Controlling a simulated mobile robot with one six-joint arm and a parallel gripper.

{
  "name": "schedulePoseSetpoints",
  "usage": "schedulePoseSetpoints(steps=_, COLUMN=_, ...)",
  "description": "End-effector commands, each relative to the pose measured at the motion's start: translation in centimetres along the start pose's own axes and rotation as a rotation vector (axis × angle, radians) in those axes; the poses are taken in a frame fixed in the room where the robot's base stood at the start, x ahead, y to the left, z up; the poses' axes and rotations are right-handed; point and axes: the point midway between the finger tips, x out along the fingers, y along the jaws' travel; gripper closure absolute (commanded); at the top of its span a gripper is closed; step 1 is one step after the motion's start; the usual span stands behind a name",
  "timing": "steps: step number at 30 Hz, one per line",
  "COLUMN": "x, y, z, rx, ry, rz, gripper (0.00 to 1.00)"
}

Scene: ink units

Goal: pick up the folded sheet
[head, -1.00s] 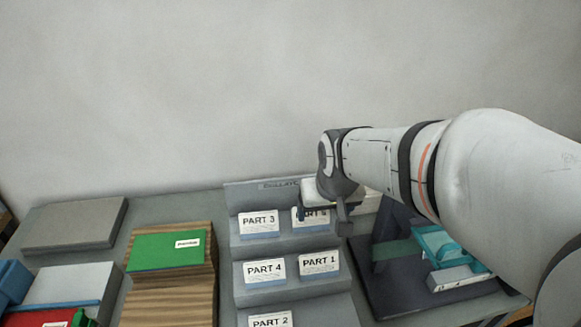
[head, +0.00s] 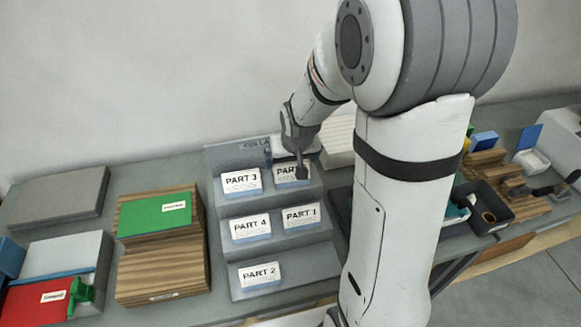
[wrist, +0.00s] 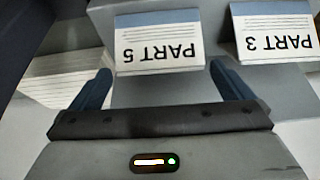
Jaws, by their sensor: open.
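Several folded sheets printed with part names stand on a grey stepped rack (head: 262,207). The PART 5 sheet (wrist: 158,45) shows upside down in the wrist view, white with a blue band, ahead of and between my fingertips. In the head view the same sheet (head: 284,175) is on the top step at right, partly covered by my gripper (head: 302,172). My gripper (wrist: 160,72) is open, with nothing held between its fingers. The PART 3 sheet (head: 241,181) stands beside it; PART 4 (head: 250,227), PART 1 (head: 301,217) and PART 2 (head: 259,275) are lower.
A pale stack of sheets (wrist: 65,78) lies close by my left finger in the wrist view. A wooden block with a green folder (head: 155,214) is left of the rack. A dark bin (head: 488,212) is at right. My arm hides part of the table.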

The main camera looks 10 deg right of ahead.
Motion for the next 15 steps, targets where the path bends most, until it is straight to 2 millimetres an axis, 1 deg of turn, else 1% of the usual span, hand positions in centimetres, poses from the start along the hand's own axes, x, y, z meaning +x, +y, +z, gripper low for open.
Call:
schedulePoseSetpoints(steps=3, x=1.4, y=0.0, z=0.0, rx=-0.001, ry=-0.004, rz=0.001, gripper=0.0)
schedulePoseSetpoints(steps=6, x=2.1, y=0.0, z=0.0, rx=-0.001, ry=-0.002, rz=0.002, gripper=0.0)
schedulePoseSetpoints(steps=9, x=2.4, y=0.1, z=0.0, rx=0.0, ry=0.0, rz=0.002, gripper=0.0)
schedulePoseSetpoints(steps=15, x=2.5, y=0.1, z=0.0, rx=0.0, ry=0.001, rz=0.002, gripper=0.0)
